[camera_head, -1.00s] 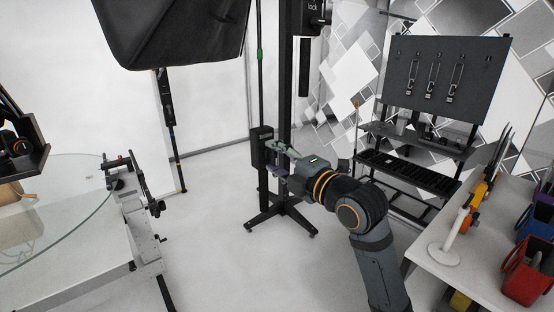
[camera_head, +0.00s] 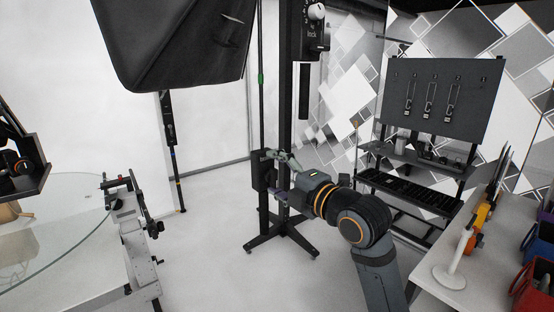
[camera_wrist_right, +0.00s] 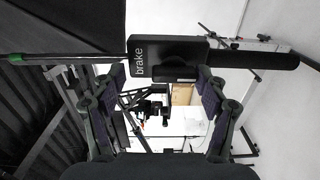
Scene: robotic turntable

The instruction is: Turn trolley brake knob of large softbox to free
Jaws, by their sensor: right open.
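The large softbox (camera_head: 185,40) hangs as a dark hood at the upper left of the head view. Its black stand column (camera_head: 285,100) rises near the middle. A small black box (camera_head: 262,168) sits low on the stand; in the right wrist view the box (camera_wrist_right: 185,52) carries the word "brake". A dark block, perhaps the knob (camera_wrist_right: 172,75), shows on its near side, hard to make out. My right gripper (camera_head: 283,176) is open at the box; in its wrist view the fingers (camera_wrist_right: 160,88) stand on either side of the dark block. Contact cannot be told. My left gripper is not in view.
A box marked "lock" (camera_head: 314,30) with a white knob is high on the column. A glass turntable (camera_head: 50,230) is at left. A tool rack (camera_head: 435,100) stands at the back right, and a white table (camera_head: 450,285) at the lower right. Floor around the stand base is clear.

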